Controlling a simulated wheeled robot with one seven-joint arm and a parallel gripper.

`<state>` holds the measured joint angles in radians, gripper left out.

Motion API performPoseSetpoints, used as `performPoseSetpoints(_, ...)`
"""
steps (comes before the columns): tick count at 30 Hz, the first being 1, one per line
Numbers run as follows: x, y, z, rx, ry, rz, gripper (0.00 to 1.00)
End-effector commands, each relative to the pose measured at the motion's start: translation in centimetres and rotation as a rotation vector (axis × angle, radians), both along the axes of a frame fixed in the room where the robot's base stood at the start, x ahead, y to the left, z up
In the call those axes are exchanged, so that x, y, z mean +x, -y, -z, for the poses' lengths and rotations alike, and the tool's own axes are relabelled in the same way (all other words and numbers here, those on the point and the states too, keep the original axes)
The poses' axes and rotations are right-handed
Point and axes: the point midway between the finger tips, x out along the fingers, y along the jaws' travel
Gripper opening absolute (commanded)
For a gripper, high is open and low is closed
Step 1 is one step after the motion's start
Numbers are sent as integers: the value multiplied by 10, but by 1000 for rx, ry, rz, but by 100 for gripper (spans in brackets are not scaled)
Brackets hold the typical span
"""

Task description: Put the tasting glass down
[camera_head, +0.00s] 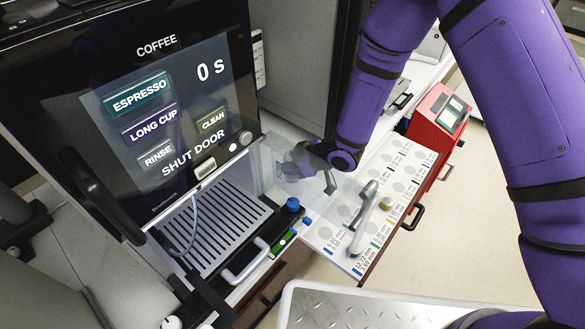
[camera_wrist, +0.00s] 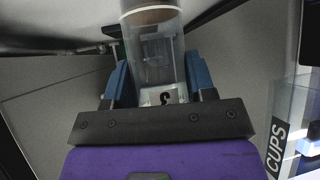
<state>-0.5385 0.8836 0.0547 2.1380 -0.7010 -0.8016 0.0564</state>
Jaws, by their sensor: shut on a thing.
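The tasting glass (camera_wrist: 160,62) is a clear cylinder with a pale label bearing a dark mark near its near end. In the wrist view it sits between the two blue fingers of my gripper (camera_wrist: 157,78), which is shut on it. A tan and white round band (camera_wrist: 150,14) shows at its far end; I cannot tell whether this is part of the glass. In the head view my gripper (camera_head: 312,155) is at the right of the coffee machine, behind or beside a clear panel. The glass is hard to make out there.
The coffee machine (camera_head: 165,105) shows "SHUT DOOR", with a slotted drip tray (camera_head: 212,222) below. A white board (camera_head: 395,185) with grey discs and a grey handle lies to the right, near a red terminal (camera_head: 438,118). A clear CUPS container (camera_wrist: 285,125) stands at right in the wrist view.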

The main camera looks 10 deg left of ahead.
Motion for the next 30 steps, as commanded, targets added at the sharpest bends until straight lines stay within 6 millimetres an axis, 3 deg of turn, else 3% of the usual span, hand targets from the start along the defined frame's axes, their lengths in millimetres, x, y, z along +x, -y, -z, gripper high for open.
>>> performPoseSetpoints(6,0,0,27,-1,-2,0,26)
performPoseSetpoints(17,0,0,30,0,-2,1,26)
performPoseSetpoints(18,0,0,30,-1,-1,1,55)
performPoseSetpoints(21,0,0,30,-1,-1,1,76)
performPoseSetpoints(30,0,0,28,-1,0,0,76)
